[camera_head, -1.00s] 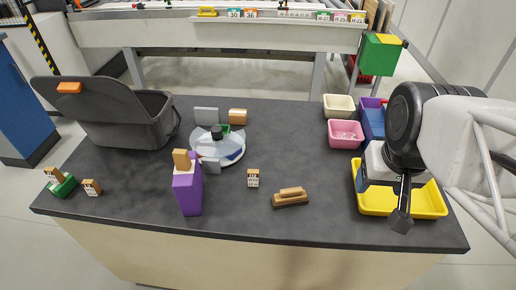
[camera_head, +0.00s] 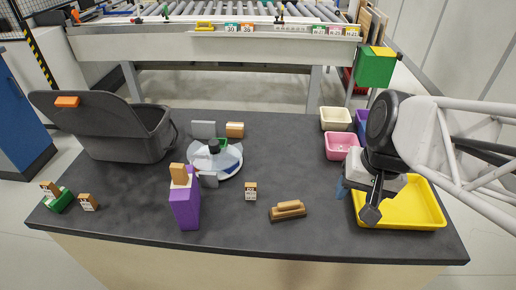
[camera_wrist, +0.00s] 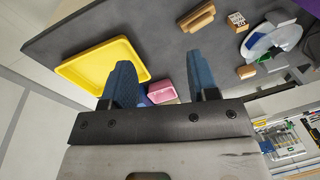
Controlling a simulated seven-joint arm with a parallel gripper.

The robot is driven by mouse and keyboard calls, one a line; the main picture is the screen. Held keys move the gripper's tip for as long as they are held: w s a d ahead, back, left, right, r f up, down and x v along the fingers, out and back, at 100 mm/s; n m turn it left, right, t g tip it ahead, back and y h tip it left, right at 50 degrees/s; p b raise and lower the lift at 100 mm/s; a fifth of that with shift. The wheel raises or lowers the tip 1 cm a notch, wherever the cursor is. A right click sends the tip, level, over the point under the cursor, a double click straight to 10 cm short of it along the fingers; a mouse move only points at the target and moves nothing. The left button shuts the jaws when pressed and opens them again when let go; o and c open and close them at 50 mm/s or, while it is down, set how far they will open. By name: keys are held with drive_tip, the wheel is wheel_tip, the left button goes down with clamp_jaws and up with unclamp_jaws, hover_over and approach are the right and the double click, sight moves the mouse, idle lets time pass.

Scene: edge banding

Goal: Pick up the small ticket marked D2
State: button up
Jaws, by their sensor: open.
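Several small tan tickets with white printed faces are on the dark table. One ticket (camera_head: 251,191) stands alone near the middle; it also shows at the top of the wrist view (camera_wrist: 237,20). A second ticket (camera_head: 87,202) stands at the far left, beside a third (camera_head: 49,188) in a green block (camera_head: 60,201). The print is too small for me to tell surely which is D2. My gripper (camera_wrist: 158,68) is open and empty, its blue fingers apart. In the head view it hangs at the right, near the yellow tray, away from every ticket.
A purple block (camera_head: 185,208) with a tan piece on top, a wooden-handled brush (camera_head: 288,210) and a round white stand (camera_head: 228,165) surround the middle ticket. A grey bin (camera_head: 130,145) is left. The yellow tray (camera_head: 425,205) and pink bin (camera_head: 342,146) are right.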

drive_tip(key=w+a+f+m+g+y, duration=0.4)
drive_tip(key=w+a+f+m+y, duration=0.35)
drive_tip(key=w+a+f, duration=0.4)
drive_tip(key=m+t+y, duration=0.2)
drive_tip(key=m+y, duration=0.3)
drive_tip(key=m, duration=0.3)
approach(251, 185)
drive_tip(key=shift+h, duration=0.25)
drive_tip(key=x, duration=0.4)
drive_tip(key=shift+a+r, duration=0.15)
drive_tip(key=shift+r, duration=0.05)
drive_tip(key=shift+x, duration=1.3)
drive_tip(key=shift+a+f, duration=0.1)
drive_tip(key=shift+x, duration=2.5)
drive_tip(key=c, duration=1)
